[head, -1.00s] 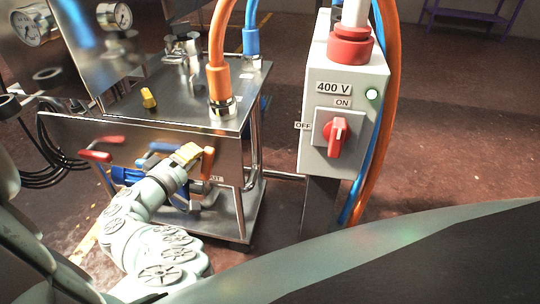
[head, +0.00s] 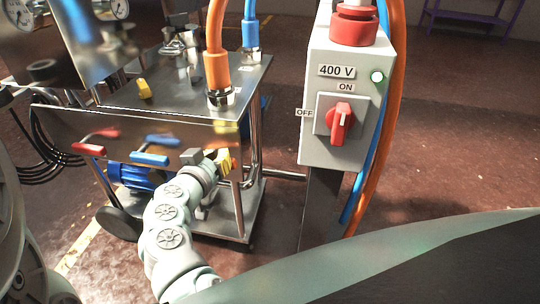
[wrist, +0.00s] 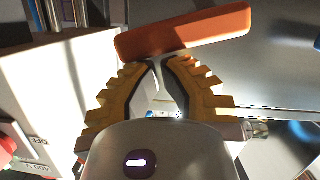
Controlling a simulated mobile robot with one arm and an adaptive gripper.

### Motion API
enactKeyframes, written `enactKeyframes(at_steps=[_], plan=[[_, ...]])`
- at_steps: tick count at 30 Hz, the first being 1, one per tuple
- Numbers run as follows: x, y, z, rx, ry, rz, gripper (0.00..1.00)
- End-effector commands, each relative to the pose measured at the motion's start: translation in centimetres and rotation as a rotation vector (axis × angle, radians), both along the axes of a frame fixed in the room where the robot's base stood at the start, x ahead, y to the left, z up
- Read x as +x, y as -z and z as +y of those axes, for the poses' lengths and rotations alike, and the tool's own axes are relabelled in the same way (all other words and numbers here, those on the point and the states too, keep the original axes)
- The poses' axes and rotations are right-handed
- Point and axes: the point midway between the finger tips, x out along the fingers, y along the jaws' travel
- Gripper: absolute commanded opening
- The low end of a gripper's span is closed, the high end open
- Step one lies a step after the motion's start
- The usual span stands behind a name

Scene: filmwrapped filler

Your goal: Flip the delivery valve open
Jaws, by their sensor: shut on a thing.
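The orange lever handle, the rightmost of the cart's front valve handles, lies across the fingertips of my gripper (wrist: 158,64) in the wrist view, where its bar (wrist: 185,31) shows large and slightly tilted. The yellow fingers are drawn together at their tips against the handle. In the head view my gripper (head: 225,160) is at the right part of the cart's front panel, and only a bit of the orange handle (head: 234,163) shows beside it. The valve body is hidden behind my gripper and arm.
A red handle (head: 90,148) and a blue handle (head: 150,158) are left of my gripper on the cart (head: 75,121). The grey 400 V switch box (head: 346,90) stands to the right, with orange and blue hoses behind it. A yellow knob (head: 144,89) is on the cart top.

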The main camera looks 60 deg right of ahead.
Motion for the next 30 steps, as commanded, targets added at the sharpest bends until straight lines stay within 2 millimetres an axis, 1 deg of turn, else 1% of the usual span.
enactKeyframes(at_steps=[1, 2, 12, 18, 30], plan=[[-0.6, 0.6, -0.3, 0.019, 0.013, -0.037, 0.0], [-0.7, 0.7, -0.3, 0.027, 0.014, -0.055, 0.0], [-1.4, 1.6, -0.6, 0.092, 0.011, -0.214, 0.0], [-1.4, 1.8, -0.6, 0.108, 0.009, -0.252, 0.0], [-1.4, 1.8, -0.6, 0.11, 0.007, -0.258, 0.0]])
